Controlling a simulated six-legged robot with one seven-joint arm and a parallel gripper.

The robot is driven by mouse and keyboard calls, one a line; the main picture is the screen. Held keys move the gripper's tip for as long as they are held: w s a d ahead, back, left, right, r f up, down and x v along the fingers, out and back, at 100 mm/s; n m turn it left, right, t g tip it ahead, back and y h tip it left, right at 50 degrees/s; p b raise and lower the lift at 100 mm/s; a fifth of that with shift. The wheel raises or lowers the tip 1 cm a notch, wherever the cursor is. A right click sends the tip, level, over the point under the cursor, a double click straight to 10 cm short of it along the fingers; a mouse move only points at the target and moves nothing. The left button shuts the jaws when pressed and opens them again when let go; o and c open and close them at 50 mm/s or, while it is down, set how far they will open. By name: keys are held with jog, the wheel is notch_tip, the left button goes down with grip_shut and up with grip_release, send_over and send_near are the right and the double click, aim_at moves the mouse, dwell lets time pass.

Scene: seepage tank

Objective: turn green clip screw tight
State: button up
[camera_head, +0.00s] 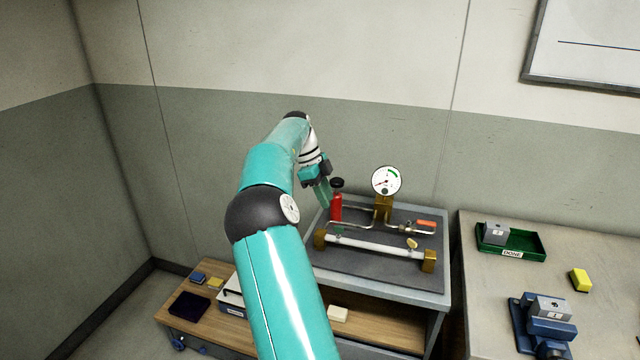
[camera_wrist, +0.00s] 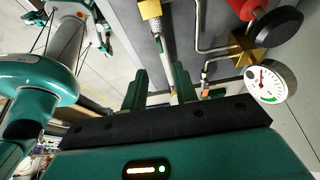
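The green clip (camera_head: 339,229) shows small on the left part of the white pipe (camera_head: 372,245) on the bench rig; its screw is too small to make out. My gripper (camera_head: 323,194) is above and behind the left end of the rig, close beside the red bottle (camera_head: 336,208), apart from the pipe. In the wrist view my gripper (camera_wrist: 158,80) has its two green fingers apart with nothing between them. The white pipe (camera_wrist: 171,40) runs past beyond the fingers.
A pressure gauge (camera_head: 386,180) stands on a brass block behind the pipe. An orange handle (camera_head: 425,224) and yellow clip (camera_head: 412,243) are at the right. The right-hand table holds a green tray (camera_head: 528,245), a yellow block (camera_head: 579,279) and a blue vise (camera_head: 545,325).

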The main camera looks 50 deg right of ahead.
jog(key=v, duration=0.4)
jog(key=shift+r, duration=0.15)
dwell(0.4)
jog(key=s+a+r+n+t+y, duration=0.1)
jog(key=s+a+r+n+t, duration=0.15)
jog(key=a+n, duration=0.4)
jog(key=s+a+r+n+t, duration=0.1)
jog(key=a+r+n+t, duration=0.2)
jog(key=a, duration=0.7)
jog(key=s+a+r+n+t+y, duration=0.1)
jog(key=s+a+r+n, duration=0.1)
jog(key=a+n, duration=0.6)
jog(key=s+a+f+n+t, duration=0.1)
jog(key=s+a+f+n, duration=0.2)
jog(key=s+a+n, duration=0.4)
jog(key=s+a+f+n+t, duration=0.2)
jog(key=s+a+n, duration=0.5)
jog(key=a, duration=0.8)
jog(key=shift+a+f, duration=0.2)
jog(key=shift+f, duration=0.25)
